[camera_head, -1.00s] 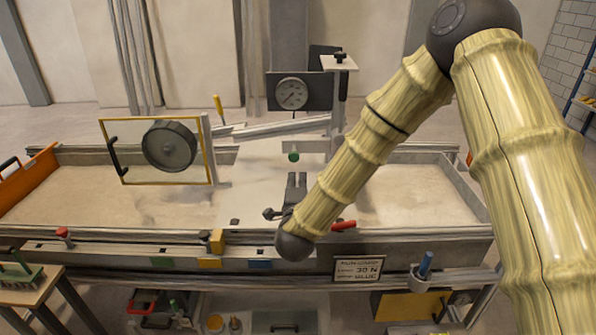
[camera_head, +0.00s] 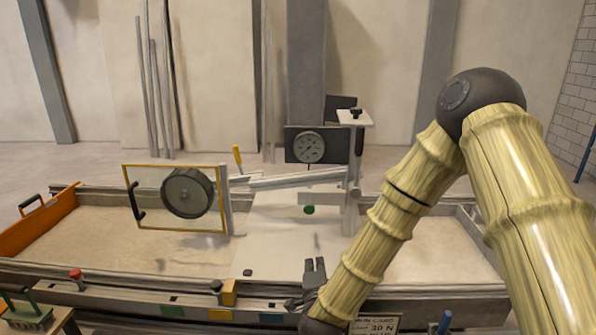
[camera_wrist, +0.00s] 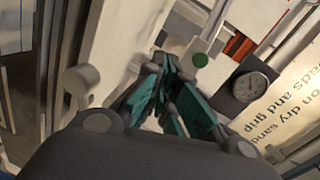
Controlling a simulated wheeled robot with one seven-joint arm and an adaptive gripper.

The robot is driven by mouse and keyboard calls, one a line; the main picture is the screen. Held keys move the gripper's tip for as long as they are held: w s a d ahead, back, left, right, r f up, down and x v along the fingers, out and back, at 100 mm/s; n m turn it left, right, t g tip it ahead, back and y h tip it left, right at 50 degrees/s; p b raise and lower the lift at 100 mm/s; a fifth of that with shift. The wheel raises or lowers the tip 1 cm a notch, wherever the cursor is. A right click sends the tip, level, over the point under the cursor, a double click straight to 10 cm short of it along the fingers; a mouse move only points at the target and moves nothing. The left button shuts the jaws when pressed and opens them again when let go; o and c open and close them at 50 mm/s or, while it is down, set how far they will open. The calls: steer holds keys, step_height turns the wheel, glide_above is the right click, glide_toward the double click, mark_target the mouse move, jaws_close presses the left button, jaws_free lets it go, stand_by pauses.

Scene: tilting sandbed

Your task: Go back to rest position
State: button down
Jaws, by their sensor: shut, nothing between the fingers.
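My gripper (camera_head: 314,268) is in the lower middle of the head view, in front of the white panel of the sandbed. Its two dark fingers point up and away and are together, with nothing between them. In the wrist view my gripper (camera_wrist: 172,98) shows teal finger pads, close together and empty. My bamboo-patterned arm covers the right side of the head view and hides part of the bed. The sandbed (camera_head: 100,275) spans the view with sand at left and right.
A framed clear panel with a dark wheel (camera_head: 188,192) stands at left. A round gauge (camera_head: 308,147) and a green knob (camera_head: 309,210) are behind the gripper; both also show in the wrist view, the gauge (camera_wrist: 250,86) and the knob (camera_wrist: 200,60). An orange board (camera_head: 38,230) is at far left.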

steer(key=s+d+f+n+g+y+p, duration=0.1)
steer(key=s+d+f+n+g+p, duration=0.2)
steer(key=s+f, duration=0.6)
steer(key=s+d+f+n+g, duration=0.3)
steer(key=s+f+n+g, duration=0.2)
steer(key=s+f, duration=0.4)
steer(key=s+d+f+n+g+p, duration=0.1)
steer(key=s+d+f+n+g, duration=0.1)
steer(key=s, duration=0.6)
steer(key=s+d+f+n+g+p, duration=0.1)
steer(key=s+d+f+n+g, duration=0.2)
steer(key=s, duration=0.6)
steer(key=s+d+f+n+g+p, duration=0.1)
steer(key=s+d+f+n+g, duration=0.1)
steer(key=s+d, duration=0.3)
steer(key=s+f+g, duration=0.1)
steer(key=s, duration=0.2)
steer(key=shift+s+d+f+n+h+p, duration=0.2)
steer(key=shift+d+f+n+h+p, duration=0.05)
steer(key=shift+d+n+h+p, duration=0.1)
